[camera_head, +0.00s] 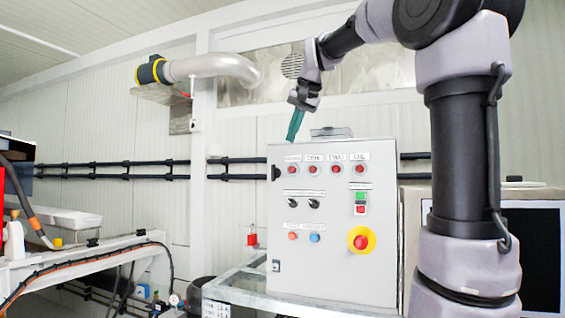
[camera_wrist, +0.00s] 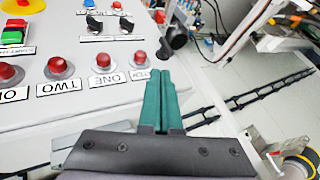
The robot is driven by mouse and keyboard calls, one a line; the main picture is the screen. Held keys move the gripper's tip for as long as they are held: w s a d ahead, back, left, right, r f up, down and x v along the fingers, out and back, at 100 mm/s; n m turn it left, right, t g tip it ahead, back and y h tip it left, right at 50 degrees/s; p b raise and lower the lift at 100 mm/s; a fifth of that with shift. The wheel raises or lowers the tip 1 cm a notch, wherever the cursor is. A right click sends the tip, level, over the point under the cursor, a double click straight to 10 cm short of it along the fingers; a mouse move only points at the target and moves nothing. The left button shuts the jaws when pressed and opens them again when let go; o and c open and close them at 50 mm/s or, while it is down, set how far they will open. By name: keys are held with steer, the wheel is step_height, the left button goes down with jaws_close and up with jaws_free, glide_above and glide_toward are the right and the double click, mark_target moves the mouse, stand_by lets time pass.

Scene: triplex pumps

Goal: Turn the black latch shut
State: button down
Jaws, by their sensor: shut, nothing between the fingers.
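The grey control cabinet (camera_head: 330,265) stands in the middle of the head view with its front door facing me. The black latch (camera_head: 275,173) is on the left edge of the door, near the top. In the wrist view, where the panel appears upside down, the black latch (camera_wrist: 173,40) sticks out at the cabinet's edge, just beyond the fingertips. My gripper (camera_head: 293,138) has green fingers, points down and is above the cabinet's top left corner. Its fingers are together and empty in the wrist view (camera_wrist: 162,74). It appears apart from the latch.
The door carries red lamps (camera_head: 337,169), black selector knobs (camera_head: 314,203) and a red emergency stop on yellow (camera_head: 361,241). A second, lower latch (camera_head: 276,265) is on the left edge. Black pipes (camera_head: 110,164) run along the wall. Space left of the cabinet is mostly open.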

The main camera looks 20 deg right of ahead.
mark_target(278, 173)
steer(key=x, duration=1)
steer(key=shift+f, duration=0.1)
steer(key=shift+a+h, duration=0.15)
steer(key=shift+h, duration=0.15)
steer(key=shift+w+g, duration=0.1)
steer(key=shift+g, duration=0.2)
